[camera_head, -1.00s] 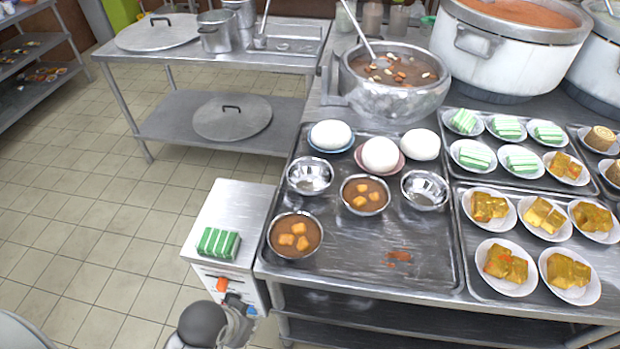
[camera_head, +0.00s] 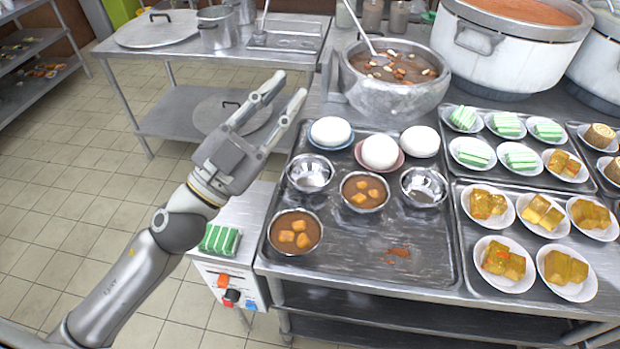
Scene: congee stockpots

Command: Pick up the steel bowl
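Two empty steel bowls stand on the dark metal tray (camera_head: 350,262): one steel bowl (camera_head: 310,173) at the left, another steel bowl (camera_head: 424,187) at the right. Two more steel bowls hold brown soup with orange cubes, one in the middle (camera_head: 364,192) and one at the front left (camera_head: 295,232). My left gripper (camera_head: 288,97) is open and empty, with its two fingers apart. It is raised up and left of the tray, apart from all the bowls. My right gripper is not in view.
White buns (camera_head: 380,152) on small plates sit behind the bowls. A big steel pot (camera_head: 395,100) with a ladle stands behind the tray. Trays of plated cakes (camera_head: 500,257) fill the right. A side box (camera_head: 238,262) carries a green-striped block (camera_head: 220,240). The tray's front is mostly clear.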

